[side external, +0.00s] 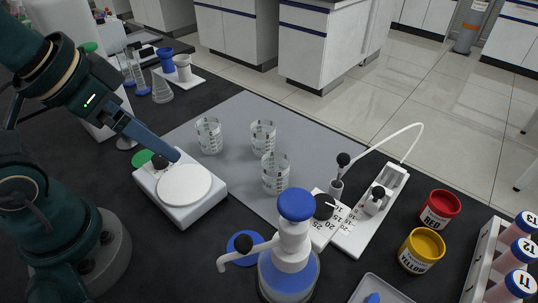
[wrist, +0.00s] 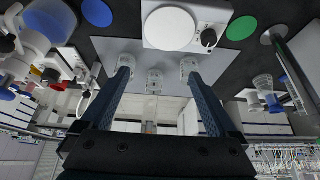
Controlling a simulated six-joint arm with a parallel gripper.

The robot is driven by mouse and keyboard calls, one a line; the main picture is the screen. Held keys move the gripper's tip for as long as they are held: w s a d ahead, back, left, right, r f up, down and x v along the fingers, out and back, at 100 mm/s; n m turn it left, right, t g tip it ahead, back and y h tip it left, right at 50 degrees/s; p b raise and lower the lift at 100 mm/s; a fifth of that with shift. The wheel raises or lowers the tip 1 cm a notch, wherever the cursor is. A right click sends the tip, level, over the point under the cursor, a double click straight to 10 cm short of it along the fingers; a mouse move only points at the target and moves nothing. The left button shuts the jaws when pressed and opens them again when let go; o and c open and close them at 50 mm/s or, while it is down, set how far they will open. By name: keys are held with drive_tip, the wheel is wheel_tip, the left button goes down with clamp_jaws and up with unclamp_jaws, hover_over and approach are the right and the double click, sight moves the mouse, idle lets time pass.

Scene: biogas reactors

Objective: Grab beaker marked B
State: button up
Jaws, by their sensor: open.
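Three clear glass beakers stand upright on a grey mat (side external: 235,110): a left one (side external: 209,137), a back one (side external: 263,138) and a front one (side external: 276,175). All have dark markings, but I cannot read which is B. In the wrist view the beakers show as a left one (wrist: 127,62), a middle one (wrist: 155,82) and a right one (wrist: 189,67). My gripper (side external: 174,156) is above the back edge of the white scale, left of the beakers. The wrist view shows its fingers (wrist: 158,74) spread wide, with nothing held between them.
A blue-capped bottle (side external: 294,240), a white probe stand (side external: 372,220), and red (side external: 439,208) and yellow (side external: 421,250) jars are to the right. Glass flasks (side external: 161,88) stand at the back left. The mat around the beakers is clear.

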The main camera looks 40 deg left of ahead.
wheel_tip(320, 180, up, 4)
drive_tip(key=m+t+y, duration=0.6)
drive_tip(key=m+t, duration=0.1)
drive_tip(key=m, duration=2.5)
hover_over(266, 124)
drive_tip(key=s+d, duration=0.2)
drive_tip(key=s, duration=0.2)
drive_tip(key=shift+n+h, duration=0.3)
drive_tip(key=shift+n, duration=0.1)
wheel_tip(266, 124, down, 14)
drive_tip(key=shift+w+a+f, duration=0.1)
drive_tip(key=shift+w+a, duration=0.05)
drive_tip(key=shift+w+f, duration=0.1)
drive_tip(key=shift+f, duration=0.45)
drive_tip(key=shift+x, duration=2.45)
drive_tip(key=shift+a, duration=0.1)
drive_tip(key=c, duration=1.5)
